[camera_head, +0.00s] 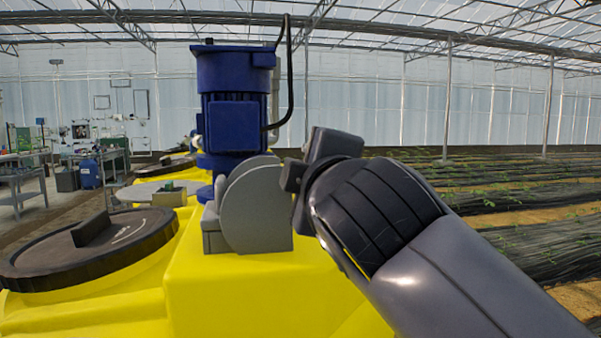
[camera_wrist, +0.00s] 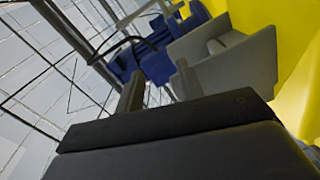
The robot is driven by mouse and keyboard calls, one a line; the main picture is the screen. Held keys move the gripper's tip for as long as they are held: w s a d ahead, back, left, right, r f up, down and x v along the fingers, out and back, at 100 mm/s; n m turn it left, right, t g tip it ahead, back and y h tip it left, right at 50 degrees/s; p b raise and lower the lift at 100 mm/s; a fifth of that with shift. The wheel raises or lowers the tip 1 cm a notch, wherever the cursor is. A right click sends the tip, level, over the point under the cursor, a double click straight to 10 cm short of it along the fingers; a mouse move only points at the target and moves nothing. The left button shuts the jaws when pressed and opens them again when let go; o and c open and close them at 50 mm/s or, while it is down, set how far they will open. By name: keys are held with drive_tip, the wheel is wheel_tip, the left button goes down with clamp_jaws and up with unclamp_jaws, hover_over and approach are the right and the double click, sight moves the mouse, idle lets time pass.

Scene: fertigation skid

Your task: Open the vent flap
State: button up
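A grey vent fitting with a rounded upright plate, which looks like the vent flap (camera_head: 258,208), stands on top of the yellow tank. A small grey block (camera_head: 214,228) sits at its left. My gripper (camera_head: 291,176) is at the right edge of the plate; whether it touches cannot be told. In the wrist view my gripper (camera_wrist: 158,88) shows two dark fingers apart with nothing seen held between them. The grey fitting (camera_wrist: 238,62) is there at the right, close beside the right finger.
A blue motor (camera_head: 232,110) with a black cable (camera_head: 289,70) rises just behind the fitting. A black round lid (camera_head: 88,248) lies on the yellow tank (camera_head: 250,300) at the left. Planted rows (camera_head: 530,210) lie beyond at the right.

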drive_tip(key=shift+v, duration=1.55)
drive_tip(key=shift+w, duration=0.1)
drive_tip(key=p+x, duration=0.2)
drive_tip(key=x, duration=0.8)
drive_tip(key=shift+w, duration=0.35)
drive_tip(key=shift+a, duration=0.1)
